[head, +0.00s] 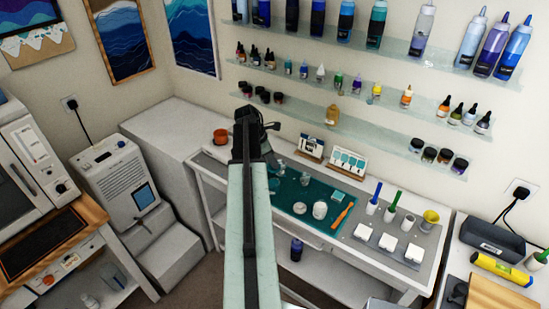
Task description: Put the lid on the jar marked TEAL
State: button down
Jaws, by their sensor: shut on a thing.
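My gripper (258,130) is at the far end of my raised pale green arm, over the back left part of the white workbench. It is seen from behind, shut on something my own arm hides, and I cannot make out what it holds. On the teal mat (285,205) stand small clear or whitish vessels, among them one near the middle (300,207) and one to its right (320,210). I cannot read a TEAL mark on any of them, and I cannot pick out a lid. My arm covers the left part of the mat.
An orange stick (342,216) lies at the mat's right. White blocks (388,242), brush-like tools and a yellow cup (429,220) stand further right. Two small cards (347,163) stand behind the mat. Wall shelves (350,92) with bottles are above. A grey machine (115,180) is left.

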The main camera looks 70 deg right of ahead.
jog(key=shift+f+b, duration=3.2)
jog(key=shift+f, duration=0.05)
jog(key=shift+f, duration=0.2)
jog(key=c, duration=0.7)
grip_release()
jog(key=shift+w, duration=0.1)
jog(key=shift+o, duration=0.2)
jog(key=shift+a+r, duration=0.1)
jog(key=shift+r, duration=0.05)
notch_tip(320, 180, up, 7)
jog(key=p, duration=0.6)
jog(key=shift+p, duration=0.4)
